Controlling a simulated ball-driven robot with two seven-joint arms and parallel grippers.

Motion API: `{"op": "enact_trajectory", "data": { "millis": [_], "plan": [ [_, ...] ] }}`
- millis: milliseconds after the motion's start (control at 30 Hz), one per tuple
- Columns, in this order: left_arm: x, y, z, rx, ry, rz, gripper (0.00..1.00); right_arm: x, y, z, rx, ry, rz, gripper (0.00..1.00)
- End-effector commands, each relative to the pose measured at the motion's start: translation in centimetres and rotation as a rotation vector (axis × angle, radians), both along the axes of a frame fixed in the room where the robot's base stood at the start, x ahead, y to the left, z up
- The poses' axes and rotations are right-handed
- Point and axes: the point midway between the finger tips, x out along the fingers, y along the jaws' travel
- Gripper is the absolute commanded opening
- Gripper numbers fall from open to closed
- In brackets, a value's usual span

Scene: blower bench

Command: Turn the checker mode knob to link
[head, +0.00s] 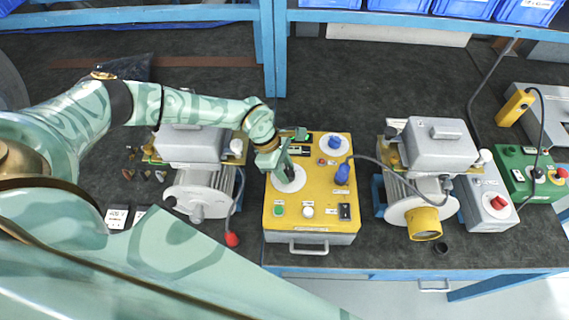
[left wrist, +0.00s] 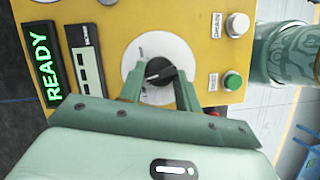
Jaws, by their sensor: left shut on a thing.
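The checker (head: 325,205) is a yellow-topped box on the bench, with a white dial plate (head: 290,182) on its left side. The black mode knob (left wrist: 160,72) sits in the middle of the white dial (left wrist: 150,50) in the left wrist view. My left gripper (left wrist: 159,80) is shut on the knob, one finger on each side of it. In the head view my left gripper (head: 284,164) comes down over the dial and hides the knob. The dial's labels are too small to read. A green READY display (left wrist: 40,62) is lit beside it. My right gripper is not in view.
The checker also bears a blue knob (head: 335,144), a blue plug (head: 342,174), a green button (head: 279,211) and a white button (head: 308,212). Grey blowers stand left (head: 192,150) and right (head: 432,150) of it. A dark cable runs from the plug to the right blower.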

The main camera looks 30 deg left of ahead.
Motion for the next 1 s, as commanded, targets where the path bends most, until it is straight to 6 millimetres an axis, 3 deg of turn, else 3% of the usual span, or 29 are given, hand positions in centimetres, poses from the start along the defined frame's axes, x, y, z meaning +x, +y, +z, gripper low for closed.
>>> {"op": "enact_trajectory", "data": {
  "millis": [33,500,700,1000],
  "plan": [
    [-0.1,-0.1,0.7,-0.001,0.000,0.037,0.11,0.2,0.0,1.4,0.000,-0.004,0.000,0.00],
    [-0.5,-0.3,0.7,-0.002,0.000,0.443,0.11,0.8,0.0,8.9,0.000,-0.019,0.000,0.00],
    [-0.5,-0.4,0.5,-0.002,0.000,0.565,0.11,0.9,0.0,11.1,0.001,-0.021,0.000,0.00],
    [-0.4,-0.3,0.3,-0.002,-0.002,0.659,0.10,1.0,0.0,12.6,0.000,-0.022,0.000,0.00]
  ]
}}
